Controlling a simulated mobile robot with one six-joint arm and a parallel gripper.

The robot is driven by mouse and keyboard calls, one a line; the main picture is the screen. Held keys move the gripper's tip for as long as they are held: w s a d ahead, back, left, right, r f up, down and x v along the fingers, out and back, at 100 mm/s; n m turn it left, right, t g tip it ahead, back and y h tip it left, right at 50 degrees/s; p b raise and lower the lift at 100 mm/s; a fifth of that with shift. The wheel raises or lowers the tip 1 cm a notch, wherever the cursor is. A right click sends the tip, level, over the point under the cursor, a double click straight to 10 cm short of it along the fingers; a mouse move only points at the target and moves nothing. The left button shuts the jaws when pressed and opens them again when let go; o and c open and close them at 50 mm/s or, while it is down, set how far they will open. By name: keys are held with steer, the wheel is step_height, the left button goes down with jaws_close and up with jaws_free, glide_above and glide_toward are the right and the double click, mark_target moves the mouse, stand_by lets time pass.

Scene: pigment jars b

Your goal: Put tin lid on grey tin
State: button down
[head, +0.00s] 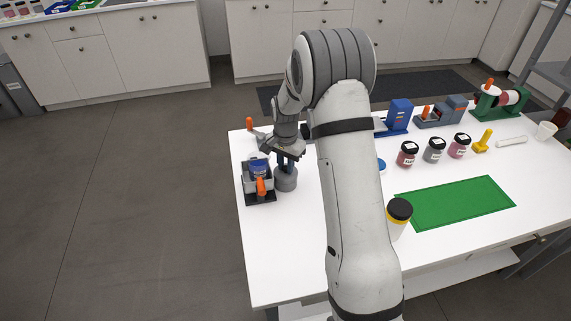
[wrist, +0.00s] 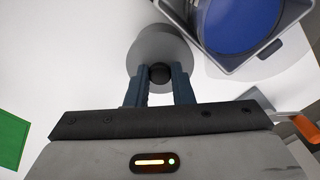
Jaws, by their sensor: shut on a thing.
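The grey tin (head: 286,182) stands upright on the white table near its left end. My gripper (head: 288,160) points down directly above it. In the wrist view my gripper (wrist: 160,76) is shut on the black knob of the tin lid (wrist: 160,45), a grey disc. The lid covers the tin from above in the wrist view, and they look lined up. The fingers hide part of the lid in the head view. I cannot tell whether the lid is fully seated or slightly raised.
A grey holder (head: 247,184) with a blue object (wrist: 238,18) stands close to the tin's left in the head view. A black-capped jar (head: 399,216), a green mat (head: 460,204) and several pigment jars (head: 434,150) are to the right. The table's front left is clear.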

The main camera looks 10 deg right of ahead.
mark_target(286, 167)
steer(key=shift+f, duration=0.2)
stand_by(0.3)
steer(key=c, duration=1.2)
jaws_free()
steer(key=shift+r, duration=0.1)
step_height(286, 167, up, 8)
steer(key=shift+f+b, duration=0.15)
steer(key=shift+b, duration=0.25)
steer(key=s+r+n+t, duration=0.1)
steer(key=s+r+n, duration=0.1)
steer(key=s+r, duration=0.5)
steer(key=s+r+n, duration=0.3)
steer(key=s+r, duration=0.1)
steer(key=s, duration=0.5)
steer(key=s+n, duration=0.1)
steer(key=s, duration=0.4)
steer(key=s+n+t, duration=0.1)
steer(key=s, duration=0.4)
steer(key=s+d+r+n, duration=0.1)
steer(key=s, duration=0.3)
steer(key=shift+s+n+t, duration=0.3)
steer(key=shift+s+n, duration=0.1)
